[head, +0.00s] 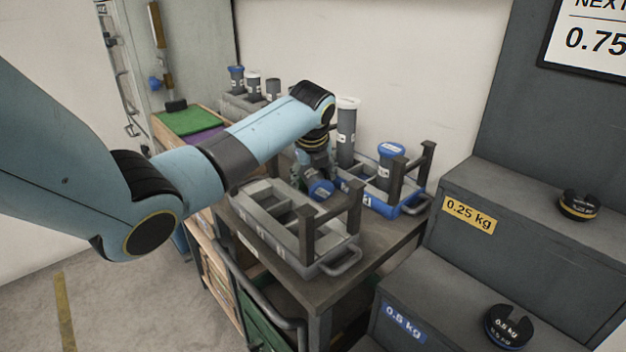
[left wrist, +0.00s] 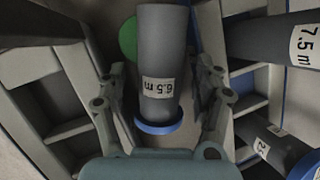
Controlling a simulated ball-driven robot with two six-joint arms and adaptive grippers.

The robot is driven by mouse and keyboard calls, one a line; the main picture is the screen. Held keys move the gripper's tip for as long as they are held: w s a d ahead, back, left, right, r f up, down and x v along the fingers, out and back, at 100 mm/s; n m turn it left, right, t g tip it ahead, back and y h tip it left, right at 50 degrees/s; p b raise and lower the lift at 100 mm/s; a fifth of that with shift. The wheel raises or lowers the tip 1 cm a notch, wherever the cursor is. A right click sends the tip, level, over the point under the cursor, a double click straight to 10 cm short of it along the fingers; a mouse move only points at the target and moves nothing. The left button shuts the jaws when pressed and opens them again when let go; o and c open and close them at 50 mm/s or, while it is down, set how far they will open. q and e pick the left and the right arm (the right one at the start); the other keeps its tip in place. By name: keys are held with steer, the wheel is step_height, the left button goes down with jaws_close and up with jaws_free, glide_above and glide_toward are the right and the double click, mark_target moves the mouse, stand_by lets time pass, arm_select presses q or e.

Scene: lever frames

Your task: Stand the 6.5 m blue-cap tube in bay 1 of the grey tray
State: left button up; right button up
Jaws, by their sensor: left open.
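The blue-cap tube labelled 6.5 m (left wrist: 158,70) lies between the two fingers of my left gripper (left wrist: 160,98) in the left wrist view. The fingers stand apart on either side of it, open. In the head view its blue cap (head: 320,188) shows just below my left gripper (head: 316,168), tipped toward the camera, over the back right of the grey tray (head: 262,228). The arm and gripper hide most of the tube, and I cannot tell where its lower end rests. The tray's near-left bays look empty; their numbers are too small to read. My right gripper is out of view.
A blue tray (head: 412,208) behind holds a tall white-capped tube (head: 346,135) and a blue-capped tube (head: 386,168). A dark handle frame (head: 354,205) rises at the grey tray's right end. Grey steps with weights (head: 508,326) stand right. More tubes (head: 253,84) stand at the back.

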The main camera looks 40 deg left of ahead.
arm_select(q)
steer(key=shift+r, duration=0.1)
steer(key=shift+c, duration=0.4)
jaws_close()
